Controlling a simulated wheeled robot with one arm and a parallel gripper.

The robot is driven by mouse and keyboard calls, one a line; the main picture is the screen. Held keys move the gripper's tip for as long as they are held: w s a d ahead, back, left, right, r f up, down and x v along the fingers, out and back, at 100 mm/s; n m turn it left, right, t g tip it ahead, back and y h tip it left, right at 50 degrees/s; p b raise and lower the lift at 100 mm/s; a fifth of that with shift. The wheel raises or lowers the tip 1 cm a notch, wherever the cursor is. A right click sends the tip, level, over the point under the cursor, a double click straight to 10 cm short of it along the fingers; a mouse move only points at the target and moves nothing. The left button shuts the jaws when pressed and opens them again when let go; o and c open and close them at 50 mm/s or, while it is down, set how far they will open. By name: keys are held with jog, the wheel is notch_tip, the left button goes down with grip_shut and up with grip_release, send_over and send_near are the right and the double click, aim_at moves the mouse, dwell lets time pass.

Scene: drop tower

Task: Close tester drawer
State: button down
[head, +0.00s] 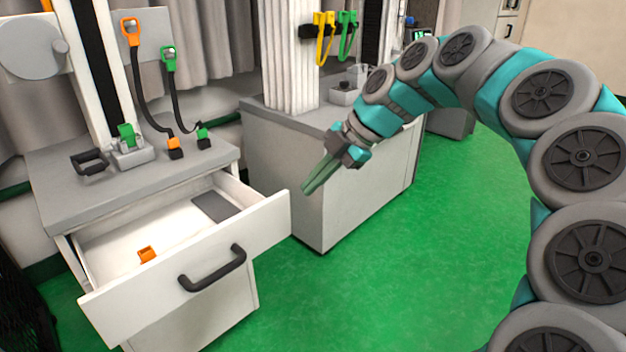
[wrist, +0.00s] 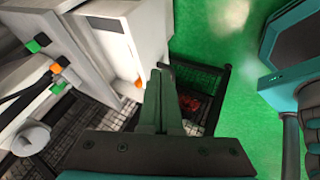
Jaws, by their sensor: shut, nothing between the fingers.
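The tester drawer (head: 130,300) stands open, pulled out from the white tester cabinet, with a black bar handle (head: 213,268) on its front. An orange piece (head: 147,255) and a flat dark grey piece (head: 215,205) lie inside it. My gripper (head: 308,190) is shut and empty, to the right of the drawer's right front corner in the head view and apart from the handle. In the wrist view my gripper's fingers (wrist: 163,73) are together, and the open drawer (wrist: 152,30) shows on their left.
A second grey-topped cabinet (head: 350,200) stands right of the tester. Orange and green plugs with black cables (head: 143,85) hang above the tester top. A black wire basket (wrist: 210,95) sits on the floor. Green floor (head: 430,250) is clear in front.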

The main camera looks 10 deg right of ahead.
aim_at(264, 212)
jog(key=shift+w+a+f+p, duration=0.3)
jog(key=shift+w+a+f, duration=0.45)
jog(key=shift+a+f, duration=0.3)
jog(key=shift+w+a+f+p, duration=0.25)
jog(key=shift+w+a+f, duration=0.65)
jog(key=shift+a, duration=0.3)
jog(key=shift+w+a+f+p, duration=0.3)
jog(key=shift+w+a+f, duration=0.35)
jog(key=shift+a+f, duration=0.45)
jog(key=shift+w, duration=0.1)
jog(key=w+a+b, duration=0.3)
jog(key=w+a, duration=0.6)
jog(key=w, duration=0.4)
jog(key=shift+w+a, duration=0.2)
jog(key=shift+w, duration=0.2)
